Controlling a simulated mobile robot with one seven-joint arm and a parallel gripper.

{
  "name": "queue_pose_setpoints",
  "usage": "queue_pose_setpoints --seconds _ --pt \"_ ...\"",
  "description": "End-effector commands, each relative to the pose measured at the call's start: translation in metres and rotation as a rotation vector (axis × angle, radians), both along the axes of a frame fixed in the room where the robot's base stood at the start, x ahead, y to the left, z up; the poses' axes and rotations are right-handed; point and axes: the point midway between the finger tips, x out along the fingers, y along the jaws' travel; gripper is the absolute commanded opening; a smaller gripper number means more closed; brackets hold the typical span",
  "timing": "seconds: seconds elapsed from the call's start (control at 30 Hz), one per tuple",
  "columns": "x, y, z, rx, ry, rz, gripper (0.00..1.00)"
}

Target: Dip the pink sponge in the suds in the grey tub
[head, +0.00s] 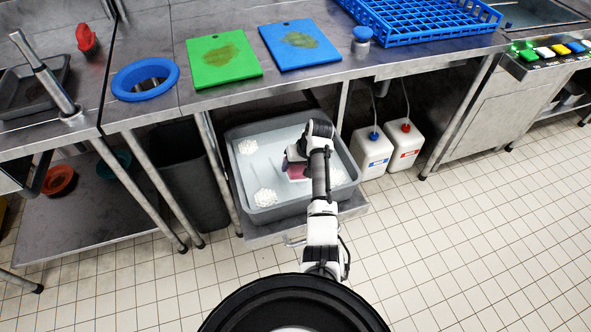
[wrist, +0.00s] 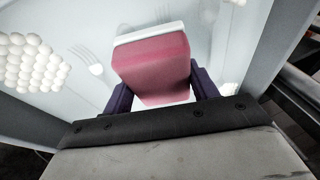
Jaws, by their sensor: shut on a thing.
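The grey tub (head: 274,213) sits on a low shelf under the steel counter. It holds pale water (head: 262,170) with white suds clumps (head: 265,197) on it; suds also show in the wrist view (wrist: 32,62). My gripper (wrist: 153,88) is inside the tub's outline, over the water, with its fingers on both sides of the pink sponge (wrist: 152,68). The sponge has a white layer along its far edge. In the head view my arm partly hides the sponge (head: 297,171). I cannot tell whether it touches the water.
A fork (wrist: 88,58) shows in the tub's water. Two white jugs (head: 372,155) stand right of the tub, and a dark bin (head: 190,178) stands left. The counter edge (head: 330,75) overhangs behind the tub. The tiled floor (head: 450,240) at right is clear.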

Motion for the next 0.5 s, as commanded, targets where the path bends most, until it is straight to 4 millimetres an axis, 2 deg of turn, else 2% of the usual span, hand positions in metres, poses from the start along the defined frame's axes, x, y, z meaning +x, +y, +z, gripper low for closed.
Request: queue_pose_setpoints --seconds 0.03,0.5 --pt "0.000 0.000 0.008 0.000 0.000 0.000 0.40" --pt "0.000 0.000 0.046 0.001 0.000 0.000 0.40"
